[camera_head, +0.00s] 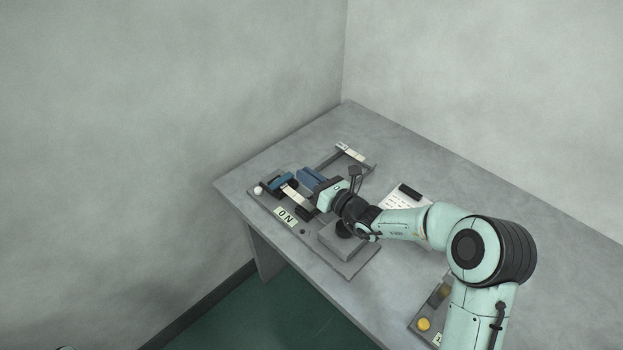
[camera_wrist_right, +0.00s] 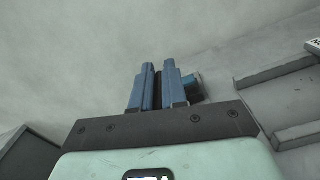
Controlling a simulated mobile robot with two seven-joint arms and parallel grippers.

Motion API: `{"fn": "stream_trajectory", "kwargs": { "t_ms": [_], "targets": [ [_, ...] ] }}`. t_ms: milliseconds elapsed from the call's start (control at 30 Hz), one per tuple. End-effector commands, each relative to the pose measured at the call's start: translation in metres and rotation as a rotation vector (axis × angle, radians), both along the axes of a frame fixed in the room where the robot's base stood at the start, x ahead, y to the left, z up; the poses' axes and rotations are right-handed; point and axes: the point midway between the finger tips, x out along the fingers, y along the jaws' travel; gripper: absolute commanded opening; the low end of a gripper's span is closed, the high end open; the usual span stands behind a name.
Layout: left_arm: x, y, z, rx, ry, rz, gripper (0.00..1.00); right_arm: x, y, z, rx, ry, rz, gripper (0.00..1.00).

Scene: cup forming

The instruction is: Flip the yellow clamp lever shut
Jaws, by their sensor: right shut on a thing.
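My right gripper (camera_head: 312,178) reaches over the fixture board from the right, its blue fingers pointing left. In the right wrist view its two blue fingers (camera_wrist_right: 155,82) are close together on a narrow dark piece (camera_wrist_right: 158,90). I cannot tell which part of the fixture this piece is. No yellow clamp lever can be made out at the fixture; the gripper and forearm cover part of it. A blue part (camera_head: 284,181) lies just left of the fingers and shows partly behind them in the right wrist view (camera_wrist_right: 192,88). My left gripper is not in view.
The fixture board (camera_head: 357,266) carries an "ON" label (camera_head: 286,216), a white knob (camera_head: 258,190) and a grey block (camera_head: 342,240). A grey frame (camera_head: 340,157) stands behind. A paper sheet (camera_head: 398,200) and a yellow button (camera_head: 423,324) are to the right. The back table (camera_head: 375,130) is clear.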

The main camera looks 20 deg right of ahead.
Motion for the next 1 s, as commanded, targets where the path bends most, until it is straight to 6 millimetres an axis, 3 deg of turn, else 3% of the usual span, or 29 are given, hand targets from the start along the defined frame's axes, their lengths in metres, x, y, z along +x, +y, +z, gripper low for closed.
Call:
{"fn": "stream_trajectory", "kwargs": {
  "t_ms": [567,600,667,1000],
  "targets": [
    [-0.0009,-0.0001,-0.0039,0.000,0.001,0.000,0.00,-0.0020,0.0022,-0.0046,0.002,0.011,-0.003,0.00],
    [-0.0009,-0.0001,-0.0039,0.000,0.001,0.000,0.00,-0.0020,0.0023,-0.0048,0.003,0.011,-0.003,0.19],
    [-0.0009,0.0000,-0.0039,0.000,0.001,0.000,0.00,-0.0020,0.0023,-0.0047,0.002,0.010,-0.002,0.38],
    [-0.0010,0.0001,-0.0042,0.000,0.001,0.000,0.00,-0.0037,0.0019,-0.0028,0.003,0.006,-0.001,0.40]
  ]
}}
